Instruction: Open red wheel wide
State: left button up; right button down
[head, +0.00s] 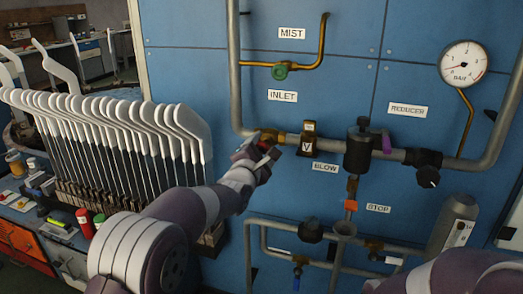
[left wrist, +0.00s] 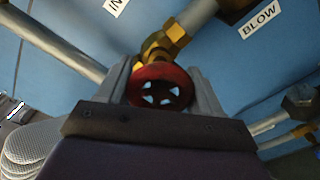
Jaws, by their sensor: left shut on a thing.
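The red wheel (left wrist: 161,86) sits on a brass valve (left wrist: 163,42) in the left wrist view, below the INLET label. In the head view the wheel is mostly hidden by my left gripper (head: 262,146), with a bit of red showing at the gripper's tip. My left gripper's two fingers (left wrist: 163,88) stand on either side of the wheel and are shut on it. How far the valve is turned cannot be told. My right gripper is not in view; only a part of my right arm shows at the lower right.
A green wheel (head: 280,71) is on the brass MIST pipe above. A pressure gauge (head: 463,64) is at the upper right. A black valve body (head: 359,150) with a purple lever (head: 386,143) is right of the inlet. A row of white sock boards (head: 130,118) stands at the left.

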pick_arm(q)
jog(key=shift+f+n, duration=0.2)
jog(key=shift+n, duration=0.3)
jog(key=o, duration=1)
jog(key=shift+d+r, duration=0.1)
jog(key=shift+r, duration=0.05)
jog(key=shift+o, duration=0.2)
jog(key=v, duration=1.2)
jog(key=shift+s, duration=0.35)
